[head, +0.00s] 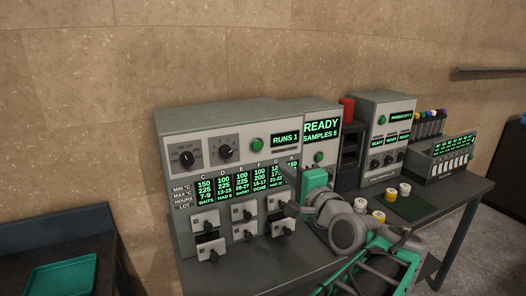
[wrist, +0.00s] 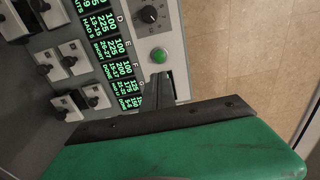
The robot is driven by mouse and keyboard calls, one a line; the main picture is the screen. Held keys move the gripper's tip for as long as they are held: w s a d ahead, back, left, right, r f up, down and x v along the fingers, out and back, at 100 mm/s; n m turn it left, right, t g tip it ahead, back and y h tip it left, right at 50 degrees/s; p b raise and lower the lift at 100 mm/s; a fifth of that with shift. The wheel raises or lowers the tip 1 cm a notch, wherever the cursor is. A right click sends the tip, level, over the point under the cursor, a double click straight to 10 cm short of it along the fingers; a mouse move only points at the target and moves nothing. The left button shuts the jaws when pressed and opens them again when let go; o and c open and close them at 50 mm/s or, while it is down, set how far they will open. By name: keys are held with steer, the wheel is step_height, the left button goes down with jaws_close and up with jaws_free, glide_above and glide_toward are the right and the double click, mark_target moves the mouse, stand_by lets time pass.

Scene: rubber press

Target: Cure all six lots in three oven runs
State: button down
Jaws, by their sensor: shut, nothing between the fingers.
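Below, a lot display (head: 237,184) lists temperatures, hours and states; column C reads WAITS and F reads DONE. Some entries are hidden by my gripper or too small to read. Under it are several square light blocks with dark knobs (head: 241,213) in two rows. My gripper (wrist: 164,76) is shut and empty, its fingertips close to the panel just below the green button (wrist: 158,56) in the wrist view; contact cannot be told.
Right of the panel stand a unit reading "READY SAMPLES 5" (head: 321,132), a grey controller (head: 386,110) and a rack of coloured-capped tubes (head: 430,123). A teal tray (head: 62,278) lies on a dark table at left.

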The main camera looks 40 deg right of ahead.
steer(key=p+x, duration=0.4)
steer(key=x, duration=0.9)
steer(key=shift+w+d, duration=0.1)
steer(key=shift+w, duration=0.15)
steer(key=shift+w+f, duration=0.1)
steer(key=shift+w, duration=0.05)
steer(key=shift+x, duration=0.85)
steer(key=b, duration=0.4)
glide_toward(259, 146)
steer(key=v, duration=0.5)
steer(key=shift+s, duration=0.25)
